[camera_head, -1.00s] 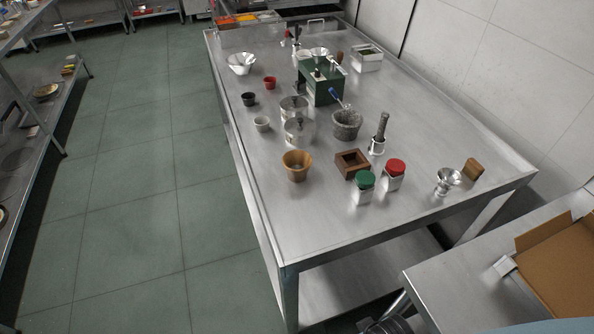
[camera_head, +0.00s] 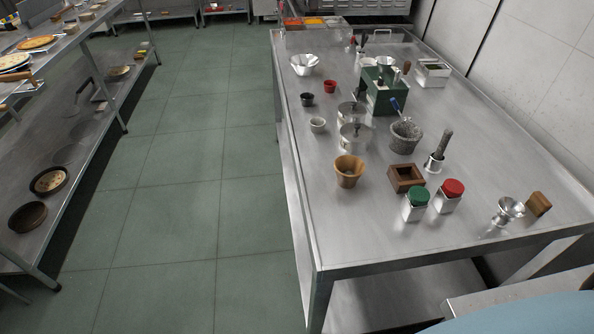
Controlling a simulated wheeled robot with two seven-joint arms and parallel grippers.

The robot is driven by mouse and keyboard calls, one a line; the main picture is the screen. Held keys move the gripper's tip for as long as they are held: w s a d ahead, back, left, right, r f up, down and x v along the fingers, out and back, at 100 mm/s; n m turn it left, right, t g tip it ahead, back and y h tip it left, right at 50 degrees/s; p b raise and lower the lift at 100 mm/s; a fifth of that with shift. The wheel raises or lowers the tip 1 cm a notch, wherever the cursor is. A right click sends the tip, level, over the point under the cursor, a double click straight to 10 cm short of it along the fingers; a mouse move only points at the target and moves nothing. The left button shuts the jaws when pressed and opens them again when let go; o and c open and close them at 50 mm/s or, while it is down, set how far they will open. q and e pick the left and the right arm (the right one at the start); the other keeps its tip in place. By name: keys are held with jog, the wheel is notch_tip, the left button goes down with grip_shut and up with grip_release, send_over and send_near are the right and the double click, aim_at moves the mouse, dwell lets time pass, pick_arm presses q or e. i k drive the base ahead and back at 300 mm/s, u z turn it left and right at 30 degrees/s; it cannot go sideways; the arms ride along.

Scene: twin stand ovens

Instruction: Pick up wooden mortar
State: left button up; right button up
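The wooden mortar (camera_head: 349,172) is a light brown, cup-like vessel with a wide open rim. It stands upright on the steel table (camera_head: 322,236), near its left edge and towards the near end. A metal tin (camera_head: 354,138) stands just behind it, and a dark wooden square box (camera_head: 406,178) stands to its right, apart from it. Neither of my grippers shows in the head view.
A grey stone mortar (camera_head: 405,137), a green-lidded jar (camera_head: 416,204), a red-lidded jar (camera_head: 448,196) and a metal funnel (camera_head: 508,211) stand to the right. A shelf rack (camera_head: 93,97) stands at the left. Green tiled floor (camera_head: 190,215) lies clear between.

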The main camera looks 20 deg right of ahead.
aim_at(348, 168)
jog(key=u, duration=1.15)
jog(key=i, duration=1.35)
jog(key=z, duration=3.55)
